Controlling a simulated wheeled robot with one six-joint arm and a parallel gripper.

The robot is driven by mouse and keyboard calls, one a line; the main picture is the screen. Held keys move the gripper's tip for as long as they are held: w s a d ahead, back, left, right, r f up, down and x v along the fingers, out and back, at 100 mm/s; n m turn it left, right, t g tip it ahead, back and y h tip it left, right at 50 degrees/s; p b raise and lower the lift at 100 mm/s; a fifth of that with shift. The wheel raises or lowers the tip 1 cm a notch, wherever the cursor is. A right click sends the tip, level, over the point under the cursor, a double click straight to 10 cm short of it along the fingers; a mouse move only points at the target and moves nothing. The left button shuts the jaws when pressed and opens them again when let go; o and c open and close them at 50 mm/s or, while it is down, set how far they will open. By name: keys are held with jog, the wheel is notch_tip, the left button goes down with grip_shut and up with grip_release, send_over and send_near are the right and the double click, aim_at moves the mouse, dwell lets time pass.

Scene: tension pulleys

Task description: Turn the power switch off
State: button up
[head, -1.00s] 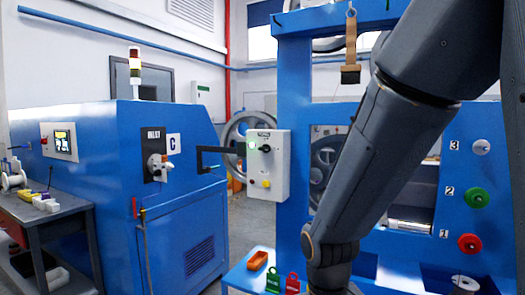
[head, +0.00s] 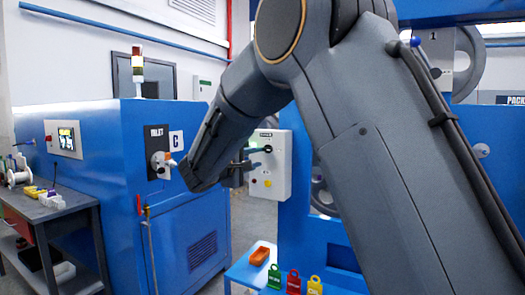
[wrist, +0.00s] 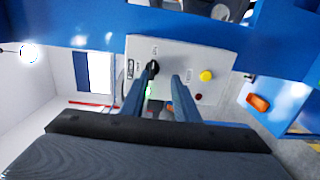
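The grey control box (head: 281,178) stands at the middle in the head view, and its face shows in the wrist view (wrist: 178,62). On it is a black rotary switch (wrist: 152,68), with a green lamp (wrist: 149,90) glowing below it, seen between my fingers. My gripper (wrist: 160,82) is open, with two blue fingers apart and nothing visible between them. The left fingertip lies close to the switch in the picture; I cannot tell whether they touch. In the head view my gripper (head: 260,150) is in front of the box's upper part and hides the lamp.
The box also has a yellow button (wrist: 206,76) and a dark red button (wrist: 198,97). A blue machine (head: 185,215) with an inlet valve stands left. A blue table with an orange tray (head: 259,255) and several padlocks (head: 293,281) stands below the box.

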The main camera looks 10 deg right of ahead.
aim_at(265, 150)
jog(key=shift+t, duration=0.3)
jog(key=p+x, duration=0.1)
jog(key=x, duration=0.4)
jog(key=r+p+x, duration=0.1)
jog(key=x, duration=0.1)
jog(key=shift+w+a+p, duration=0.2)
jog(key=shift+w+p, duration=0.1)
jog(key=shift+w, duration=0.3)
grip_shut()
